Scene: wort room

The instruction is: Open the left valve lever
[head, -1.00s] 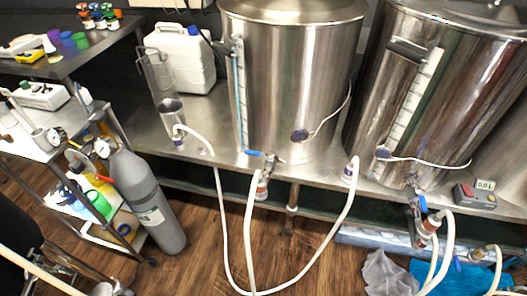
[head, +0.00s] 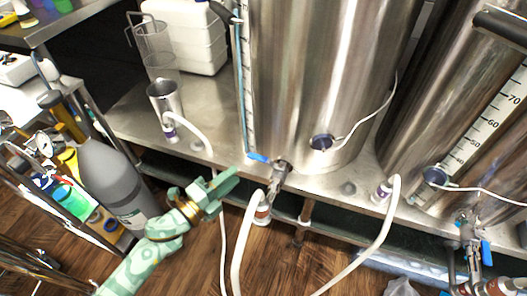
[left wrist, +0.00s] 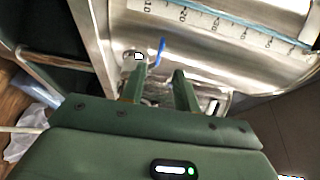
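The left valve (head: 280,172) sits low on the front of the left steel kettle (head: 300,80). Its blue lever (head: 259,157) points left, roughly level, in the head view. The lever also shows in the left wrist view (left wrist: 162,50), just beyond my fingertips. My green left gripper (head: 226,181) is to the lower left of the lever in the head view. In the left wrist view its two fingers (left wrist: 160,74) are apart with nothing held between them, and the lever appears clear of them. My right gripper is not in view.
White hoses (head: 243,230) hang from the valve and the bench ports. A grey gas cylinder (head: 112,180) stands at left. A steel cup (head: 165,98) and a wire-mesh cylinder (head: 152,47) stand on the steel bench (head: 125,118). A second kettle (head: 440,90) stands at right.

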